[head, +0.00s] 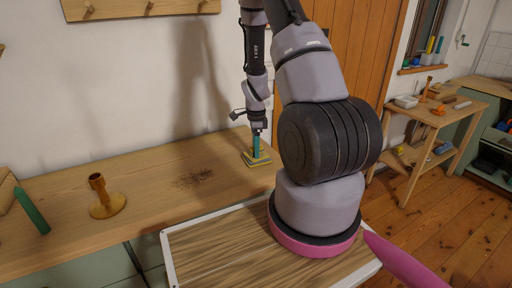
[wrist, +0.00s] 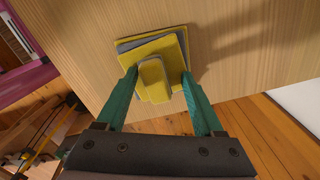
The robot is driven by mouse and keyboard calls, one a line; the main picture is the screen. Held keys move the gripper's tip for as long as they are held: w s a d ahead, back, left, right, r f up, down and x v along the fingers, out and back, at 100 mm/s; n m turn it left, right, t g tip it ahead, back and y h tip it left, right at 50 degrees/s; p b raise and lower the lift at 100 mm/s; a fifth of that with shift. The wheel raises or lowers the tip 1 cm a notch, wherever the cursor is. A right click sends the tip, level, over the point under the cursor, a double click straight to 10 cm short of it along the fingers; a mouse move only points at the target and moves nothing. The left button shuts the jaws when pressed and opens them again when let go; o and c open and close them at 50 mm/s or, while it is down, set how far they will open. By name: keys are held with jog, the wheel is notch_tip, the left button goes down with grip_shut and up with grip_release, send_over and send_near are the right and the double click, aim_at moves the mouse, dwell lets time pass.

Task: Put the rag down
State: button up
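The rag appears as a folded yellow and grey cloth (wrist: 178,42) lying flat on the wooden bench, with a narrow yellow folded piece (wrist: 155,80) raised on top. In the head view the rag (head: 257,160) lies near the bench's right end. My gripper (wrist: 160,76) points down over it, its teal fingers on either side of the raised piece. A gap shows between the piece and the right finger; the left finger is very close, and I cannot tell whether it touches. In the head view my gripper (head: 256,150) is low, directly above the cloth.
The bench around the rag is clear. A side table (head: 437,112) with tools stands at right.

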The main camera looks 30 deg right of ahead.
jog(key=shift+r, duration=0.15)
notch_tip(320, 180, up, 12)
notch_tip(320, 180, up, 9)
jog(key=n+t, duration=0.2)
jog(key=n, duration=0.1)
send_over(249, 157)
jog(key=s+a+r+n+t, duration=0.1)
jog(key=s+a+r+n, duration=0.2)
jog(key=s+r+n, duration=0.2)
jog(key=s+a+r+n+t+y, duration=0.1)
jog(key=s+a+r+n+t, duration=0.1)
jog(key=s+r+n, duration=0.3)
jog(key=s+a+r+n+t+y, duration=0.1)
jog(key=s+a+r+n, duration=0.3)
jog(key=s+r, duration=0.4)
notch_tip(249, 157, up, 3)
jog(key=shift+s+a+f+n+t, duration=0.1)
jog(key=shift+s+a+n+t, duration=0.2)
jog(key=shift+n+t, duration=0.3)
jog(key=shift+w, duration=0.1)
